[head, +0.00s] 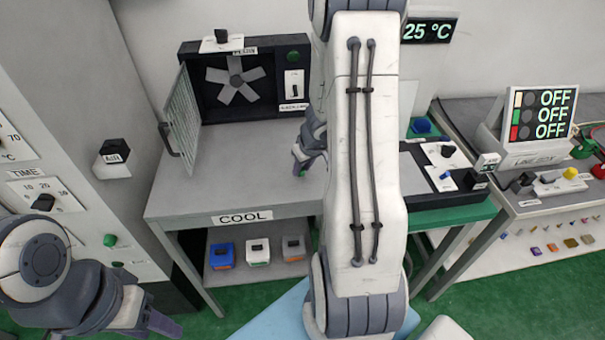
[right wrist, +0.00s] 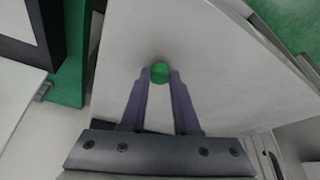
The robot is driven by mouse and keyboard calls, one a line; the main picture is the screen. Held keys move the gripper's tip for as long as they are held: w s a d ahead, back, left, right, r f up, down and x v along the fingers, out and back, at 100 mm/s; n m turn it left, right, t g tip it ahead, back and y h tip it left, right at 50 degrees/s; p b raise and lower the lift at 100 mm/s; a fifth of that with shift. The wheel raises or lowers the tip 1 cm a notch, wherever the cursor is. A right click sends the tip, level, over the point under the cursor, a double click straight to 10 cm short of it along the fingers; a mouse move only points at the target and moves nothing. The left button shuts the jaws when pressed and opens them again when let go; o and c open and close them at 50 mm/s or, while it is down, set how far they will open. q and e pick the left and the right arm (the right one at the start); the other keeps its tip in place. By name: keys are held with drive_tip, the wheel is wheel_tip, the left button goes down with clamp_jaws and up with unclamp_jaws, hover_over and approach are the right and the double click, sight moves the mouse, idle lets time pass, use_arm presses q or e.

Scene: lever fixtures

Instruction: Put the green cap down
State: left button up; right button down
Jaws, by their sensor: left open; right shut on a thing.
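The green cap (right wrist: 159,72) is held between the fingertips of my right gripper (right wrist: 160,80) in the right wrist view. In the head view my right gripper (head: 304,162) is over the grey COOL table (head: 225,180), near its middle right, with a bit of the green cap showing at its tips. I cannot tell whether the cap touches the table top. My left gripper (head: 150,324) is open at the lower left of the head view, low and away from the table, and only partly in frame.
A dark fan box (head: 192,62) with an open grille door (head: 183,120) stands at the table's back left. The table top in front of it is clear. A panel with a switch (head: 441,152) lies right of my arm. My right arm hides the table's right part.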

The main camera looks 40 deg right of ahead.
drive_tip(key=shift+f, duration=0.35)
drive_tip(key=shift+f, duration=0.15)
drive_tip(key=c, duration=0.7)
unclamp_jaws()
drive_tip(key=shift+o, duration=0.2)
